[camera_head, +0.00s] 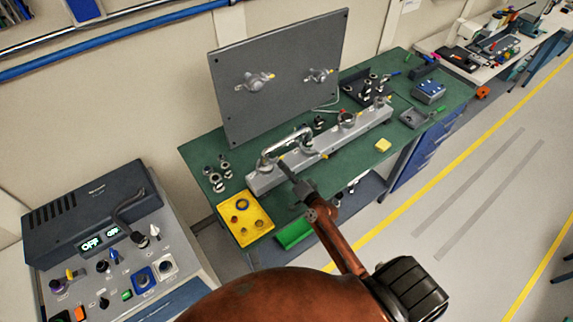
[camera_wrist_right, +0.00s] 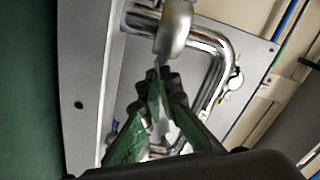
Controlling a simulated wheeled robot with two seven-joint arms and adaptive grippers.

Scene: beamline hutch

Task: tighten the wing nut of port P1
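A long grey rail (camera_head: 335,138) with several ports lies on the green table. A bent silver pipe (camera_head: 290,140) joins two ports near its left end, and it also shows in the right wrist view (camera_wrist_right: 222,62). I cannot read any port label, so I cannot tell which one is P1. My right gripper (camera_head: 284,164) is at the left-end port (camera_head: 265,162). In the right wrist view its fingertips (camera_wrist_right: 158,80) converge just below a rounded metal clamp part (camera_wrist_right: 174,32). Whether they grip its wing nut is unclear. My left gripper is not in view.
A grey upright panel (camera_head: 290,100) with two fittings stands behind the rail. A yellow tray (camera_head: 257,232) holds rings at the table's left end. Loose fittings (camera_head: 215,175) stand beside it. A control box (camera_head: 90,215) is at left.

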